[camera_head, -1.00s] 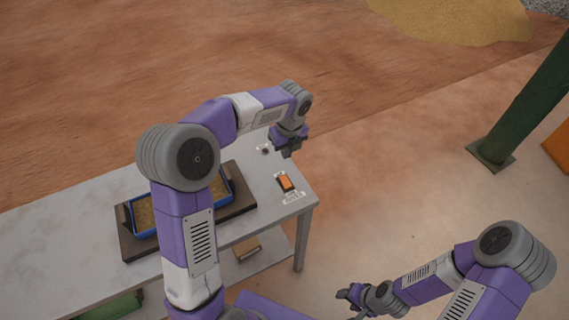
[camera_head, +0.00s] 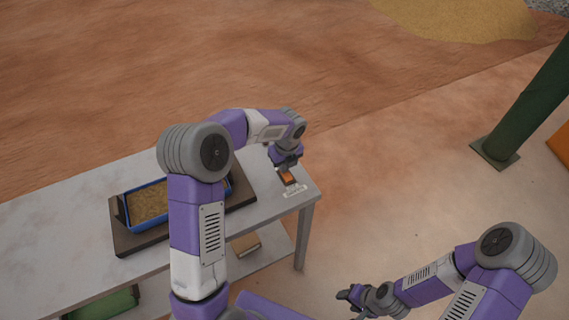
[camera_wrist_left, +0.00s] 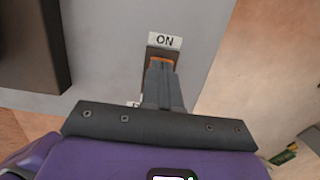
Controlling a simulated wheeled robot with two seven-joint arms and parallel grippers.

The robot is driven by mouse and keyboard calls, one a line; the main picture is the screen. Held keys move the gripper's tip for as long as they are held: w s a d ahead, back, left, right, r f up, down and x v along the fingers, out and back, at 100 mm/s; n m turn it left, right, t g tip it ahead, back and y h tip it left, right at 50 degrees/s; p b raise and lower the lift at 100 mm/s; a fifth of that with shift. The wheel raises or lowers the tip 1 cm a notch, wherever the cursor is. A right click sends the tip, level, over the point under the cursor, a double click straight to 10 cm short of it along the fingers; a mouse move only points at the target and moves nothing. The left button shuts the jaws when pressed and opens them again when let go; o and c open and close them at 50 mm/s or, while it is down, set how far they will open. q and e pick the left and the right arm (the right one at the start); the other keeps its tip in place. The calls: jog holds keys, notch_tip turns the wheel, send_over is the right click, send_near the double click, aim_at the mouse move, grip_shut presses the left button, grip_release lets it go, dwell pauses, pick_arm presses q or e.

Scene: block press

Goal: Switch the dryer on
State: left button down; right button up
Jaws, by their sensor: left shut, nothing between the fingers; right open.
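The dryer switch (camera_head: 287,178) is a small orange rocker in a dark housing near the right end of the grey table. In the left wrist view the orange part (camera_wrist_left: 162,59) shows just past my fingertips, below a white label (camera_wrist_left: 165,41) reading "ON". My left gripper (camera_head: 284,167) is shut and empty, with its fingers over the switch; they hide most of it. In the left wrist view the shut fingers (camera_wrist_left: 160,72) overlap the switch; I cannot tell whether they touch it. My right gripper (camera_head: 352,297) is open and empty, low in front of the table's right side.
A blue tray (camera_head: 133,226) of sandy material sits in a dark holder (camera_head: 125,245) on the table (camera_head: 60,218), left of the switch. My left arm passes in front of it. A green post (camera_head: 515,110) stands at the right, away from the table.

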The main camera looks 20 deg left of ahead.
pick_arm(q)
jog(key=shift+a+p, duration=0.1)
jog(key=shift+p, duration=1)
jog(key=shift+w+f, duration=0.1)
jog(key=shift+f, duration=0.15)
jog(key=shift+s+d, duration=0.2)
jog(key=shift+s+d+r, duration=0.25)
jog(key=shift+s+d, duration=0.1)
jog(key=shift+d, duration=0.1)
